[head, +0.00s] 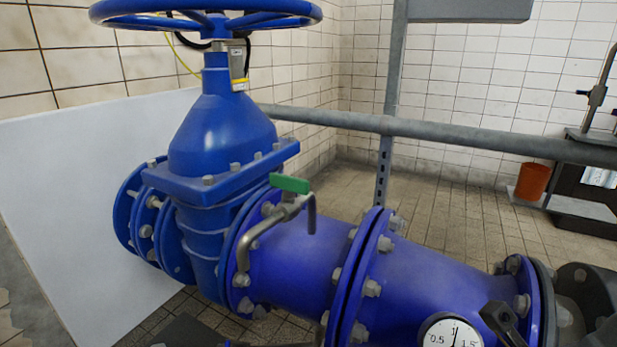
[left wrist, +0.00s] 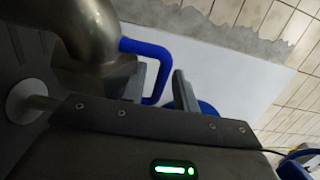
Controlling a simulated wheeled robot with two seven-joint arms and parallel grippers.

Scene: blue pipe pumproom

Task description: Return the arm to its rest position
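Neither of my grippers shows in the head view. In the left wrist view my left gripper (left wrist: 160,88) has its two grey fingers apart, with a clear gap between them. A bent blue bar (left wrist: 148,48), joined to a rounded grey metal part (left wrist: 92,28), shows just beyond the fingers. Part of the bar appears in the gap, and I cannot tell how far off it is. The fingers are not closed on it. My right gripper is in neither view.
A large blue gate valve (head: 220,130) with a handwheel (head: 205,18) joins a blue pipe (head: 420,275). A green-handled lever (head: 290,184) and a gauge (head: 452,333) sit on the pipe. A grey rail (head: 450,131) runs behind. A white panel (head: 75,190) stands left; tiled floor (head: 450,215) is open behind.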

